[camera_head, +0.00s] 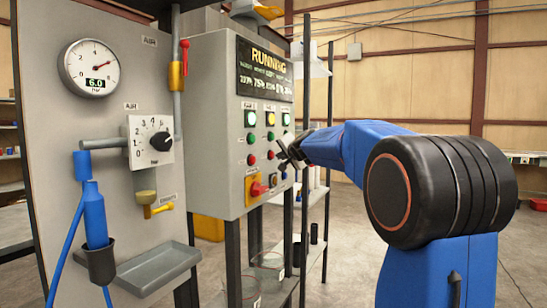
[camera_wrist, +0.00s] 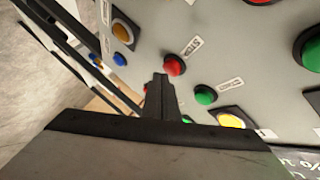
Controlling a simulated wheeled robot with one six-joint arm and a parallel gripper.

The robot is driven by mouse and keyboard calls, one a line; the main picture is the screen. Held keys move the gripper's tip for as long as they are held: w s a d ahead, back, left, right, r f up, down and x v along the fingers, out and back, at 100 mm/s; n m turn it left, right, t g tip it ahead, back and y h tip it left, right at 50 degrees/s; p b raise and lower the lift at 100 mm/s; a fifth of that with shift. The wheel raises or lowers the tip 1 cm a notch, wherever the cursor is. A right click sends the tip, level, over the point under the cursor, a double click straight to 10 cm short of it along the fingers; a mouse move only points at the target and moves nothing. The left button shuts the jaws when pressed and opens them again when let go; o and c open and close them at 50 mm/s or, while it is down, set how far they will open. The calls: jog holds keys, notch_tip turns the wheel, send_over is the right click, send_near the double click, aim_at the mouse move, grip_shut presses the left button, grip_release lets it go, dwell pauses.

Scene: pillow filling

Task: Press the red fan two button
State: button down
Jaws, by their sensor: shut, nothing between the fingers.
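The grey control panel (camera_head: 225,150) has coloured lamps above rows of green and red buttons. The red button in the yellow-lamp column (camera_head: 271,155) looks like fan two; its label is too small to read. In the wrist view this red button (camera_wrist: 174,65) lies in line with a green button (camera_wrist: 205,95) and the yellow lamp (camera_wrist: 230,118). My gripper (camera_head: 288,152) is shut and empty at the panel's right side. In the wrist view its fingertips (camera_wrist: 160,77) appear just beside and below the red button. I cannot tell whether they touch the panel. The gripper hides part of the right column.
The RUNNING display (camera_head: 264,68) is above the buttons. A gauge cabinet (camera_head: 105,150) with a blue hose stands at the left. Open floor (camera_head: 345,230) lies to the right of the panel.

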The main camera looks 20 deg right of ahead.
jog(key=shift+s+d, duration=0.2)
jog(key=shift+s, duration=0.05)
jog(key=shift+s+d, duration=0.8)
jog(key=shift+s, duration=0.2)
jog(key=shift+s+d, duration=0.75)
jog(key=shift+s, duration=0.2)
jog(key=shift+a, duration=0.1)
jog(key=s+a+f+n+g+y, duration=0.2)
jog(key=s+a+f+n+g, duration=0.15)
jog(key=s+a+f, duration=0.55)
jog(key=s+a+f+n+g+y, duration=0.2)
jog(key=s+a+f+n, duration=0.25)
jog(key=s+a, duration=0.75)
jog(key=s+f+n+g+h, duration=0.1)
jog(key=s+f+n+g, duration=0.1)
jog(key=s+f, duration=0.9)
jog(key=s+a+f+n+g+h, duration=0.1)
jog(key=s+f+n+g, duration=0.1)
jog(key=s+f, duration=0.8)
jog(key=s+g, duration=0.1)
jog(key=s, duration=0.7)
jog(key=shift+a+f+n, duration=0.15)
jog(key=shift+f+n, duration=0.25)
